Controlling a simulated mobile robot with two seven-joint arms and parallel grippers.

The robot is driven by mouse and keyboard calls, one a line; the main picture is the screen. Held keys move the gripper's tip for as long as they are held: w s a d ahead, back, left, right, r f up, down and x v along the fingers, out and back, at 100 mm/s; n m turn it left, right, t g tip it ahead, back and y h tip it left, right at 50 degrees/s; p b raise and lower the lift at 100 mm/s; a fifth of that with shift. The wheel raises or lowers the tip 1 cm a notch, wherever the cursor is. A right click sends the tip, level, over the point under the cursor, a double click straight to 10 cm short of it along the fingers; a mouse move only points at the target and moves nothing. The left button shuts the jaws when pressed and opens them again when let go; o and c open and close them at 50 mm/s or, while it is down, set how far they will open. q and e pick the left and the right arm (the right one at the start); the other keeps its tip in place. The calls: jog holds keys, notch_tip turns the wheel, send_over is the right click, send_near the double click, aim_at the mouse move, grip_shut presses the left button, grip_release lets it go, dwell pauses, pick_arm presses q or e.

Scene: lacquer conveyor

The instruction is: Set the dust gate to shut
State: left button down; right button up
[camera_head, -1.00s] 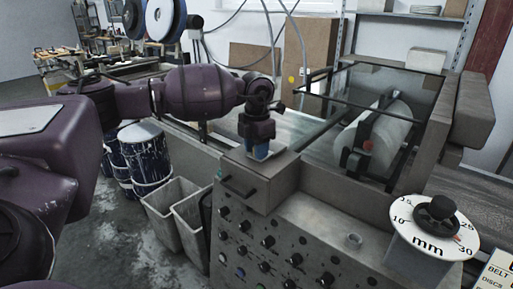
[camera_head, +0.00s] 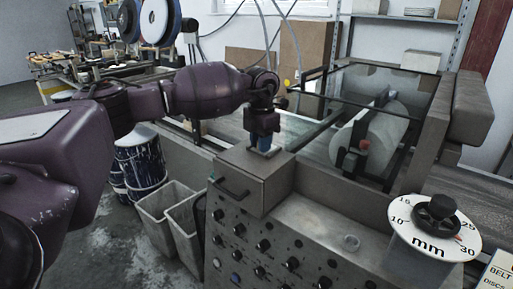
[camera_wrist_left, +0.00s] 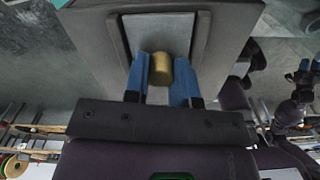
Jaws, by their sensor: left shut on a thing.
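A grey metal box (camera_head: 252,180) with a front handle stands at the left end of the machine's control panel. My left gripper (camera_head: 264,143) points down at its top, with blue fingertips at the surface. In the left wrist view, a brass knob (camera_wrist_left: 161,69) sits in a pale recessed plate (camera_wrist_left: 160,33) on the box top. The blue fingers of my left gripper (camera_wrist_left: 160,80) are shut on this knob, one on each side. I see no label naming it the dust gate. My right gripper (camera_wrist_left: 300,78) shows small and dark at the right edge there; its jaw state is unclear.
A black dial knob on a white scale (camera_head: 435,222) marked mm stands at the right. A glass-sided guard (camera_head: 375,100) with a roller rises behind the box. Grey bins (camera_head: 165,213) and a paint-spattered drum (camera_head: 140,165) stand at the left.

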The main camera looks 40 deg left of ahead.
pick_arm(q)
jog(key=shift+w+r, duration=0.1)
jog(key=shift+r, duration=0.1)
jog(key=c, duration=1.3)
grip_release()
jog(key=shift+w, duration=0.1)
jog(key=shift+o, duration=0.5)
jog(key=shift+w+f, duration=0.1)
pick_arm(e)
jog(key=shift+s, duration=0.15)
pick_arm(q)
jog(key=shift+s, duration=0.2)
